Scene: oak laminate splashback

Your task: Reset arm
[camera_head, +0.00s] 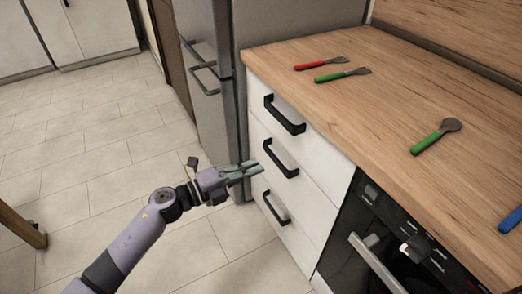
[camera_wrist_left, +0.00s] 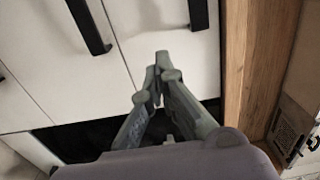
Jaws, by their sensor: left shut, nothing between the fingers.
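My left gripper (camera_head: 252,168) is shut and empty in the head view. It is beside the white drawer fronts, near the left end of the middle black handle (camera_head: 280,157). In the left wrist view its fingertips (camera_wrist_left: 163,66) come together in front of a white drawer front, with black handles beyond them. Whether the fingers touch the cabinet I cannot tell. My left arm reaches in from the lower left over the tiled floor. My right gripper is in neither view.
The wooden counter (camera_head: 400,105) holds a red-handled utensil (camera_head: 312,66), two green-handled ones (camera_head: 335,76) (camera_head: 430,143) and a blue thing (camera_head: 511,220) at the right edge. An oven (camera_head: 375,235) is right of the drawers, a steel fridge (camera_head: 215,80) left. The tiled floor (camera_head: 100,130) is mostly clear.

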